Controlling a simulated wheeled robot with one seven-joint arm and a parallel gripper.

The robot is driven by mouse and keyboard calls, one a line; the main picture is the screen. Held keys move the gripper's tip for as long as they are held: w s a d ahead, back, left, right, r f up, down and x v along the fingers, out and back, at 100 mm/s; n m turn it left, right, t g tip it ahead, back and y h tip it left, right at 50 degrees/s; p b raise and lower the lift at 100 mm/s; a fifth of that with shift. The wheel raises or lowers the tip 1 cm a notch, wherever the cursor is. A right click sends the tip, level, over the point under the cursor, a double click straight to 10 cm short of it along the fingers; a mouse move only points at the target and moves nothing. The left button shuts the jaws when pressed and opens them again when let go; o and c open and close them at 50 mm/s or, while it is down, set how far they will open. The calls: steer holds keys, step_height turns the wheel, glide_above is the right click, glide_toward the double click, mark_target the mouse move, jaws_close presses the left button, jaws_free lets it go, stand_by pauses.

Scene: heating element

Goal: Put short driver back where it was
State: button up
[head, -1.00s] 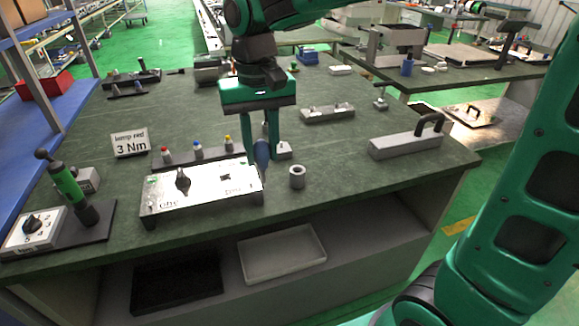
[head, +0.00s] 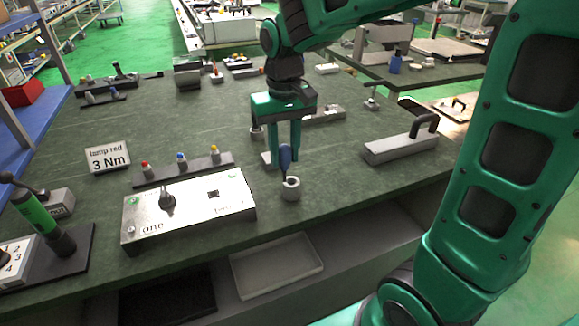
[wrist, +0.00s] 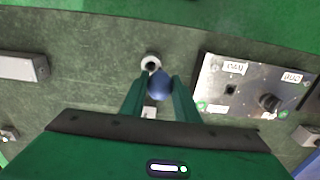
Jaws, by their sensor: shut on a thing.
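The short driver, with a blue handle (head: 285,158), is held between the fingers of my gripper (head: 283,148). In the wrist view the handle (wrist: 159,88) sits between both fingertips (wrist: 158,80), seen from above; its shaft is hidden. A small grey round cup with a hole (head: 290,189) stands on the bench just below the driver. In the wrist view the cup (wrist: 151,62) appears just beyond the handle. The driver's lower end is near the cup's rim, and I cannot tell whether it touches.
A metal panel with a black knob (head: 168,198) lies left of the cup. Behind it is a rack with red, blue and yellow pieces (head: 183,168). A "3 Nm" sign (head: 108,158) stands further left. A grey block with a black handle (head: 400,147) is at right.

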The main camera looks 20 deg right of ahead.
steer(key=shift+w+d+f, duration=0.1)
steer(key=shift+d+f, duration=0.25)
steer(key=shift+f, duration=0.5)
steer(key=shift+w+d+f, duration=0.1)
steer(key=shift+d+f, duration=0.2)
steer(key=shift+f, duration=0.6)
steer(key=shift+d+f, duration=0.35)
steer(key=shift+f, duration=0.5)
steer(key=o, duration=1.1)
